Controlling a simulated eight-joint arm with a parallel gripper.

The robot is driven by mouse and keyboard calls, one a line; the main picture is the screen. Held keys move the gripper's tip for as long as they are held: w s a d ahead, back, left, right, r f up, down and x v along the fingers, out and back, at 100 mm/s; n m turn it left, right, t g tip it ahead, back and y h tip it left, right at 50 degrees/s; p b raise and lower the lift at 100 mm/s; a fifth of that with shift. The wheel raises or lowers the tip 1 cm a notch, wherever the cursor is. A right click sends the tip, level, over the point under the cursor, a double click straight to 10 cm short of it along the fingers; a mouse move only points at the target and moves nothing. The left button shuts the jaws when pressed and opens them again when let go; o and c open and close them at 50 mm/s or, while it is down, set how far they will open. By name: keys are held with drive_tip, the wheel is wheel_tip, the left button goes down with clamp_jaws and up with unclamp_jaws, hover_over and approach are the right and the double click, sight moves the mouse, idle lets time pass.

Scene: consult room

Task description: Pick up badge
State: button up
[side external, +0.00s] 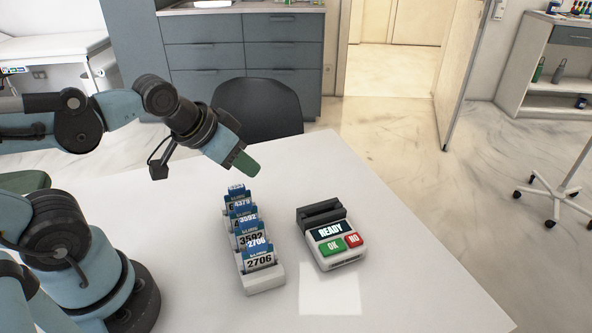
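Several badges stand upright in a row in a white rack (264,284) on the table. Each has a blue top and a printed number. The front badge (260,260) reads 2706. My gripper (246,164) is above the table, behind and above the far end of the row, apart from the badges. Its green tip points down to the right. I see it from the side, so the gap between its fingers does not show.
A white reader (344,261) with a READY screen and green OK and red NO buttons stands right of the rack. The white table (400,290) is otherwise clear around both. A dark chair (262,108) stands behind the table's far edge.

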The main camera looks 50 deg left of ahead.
drive_tip(key=m+g, duration=0.4)
drive_tip(key=g, duration=0.3)
approach(247, 218)
drive_tip(key=w, duration=0.1)
drive_tip(key=shift+g+h, duration=0.3)
drive_tip(key=shift+h, duration=0.2)
drive_tip(key=shift+s+d+f, duration=0.1)
drive_tip(key=shift+s+f, duration=0.1)
drive_tip(key=shift+f, duration=2.9)
drive_tip(key=shift+s+f, duration=0.2)
drive_tip(key=shift+f, duration=2.9)
clamp_jaws()
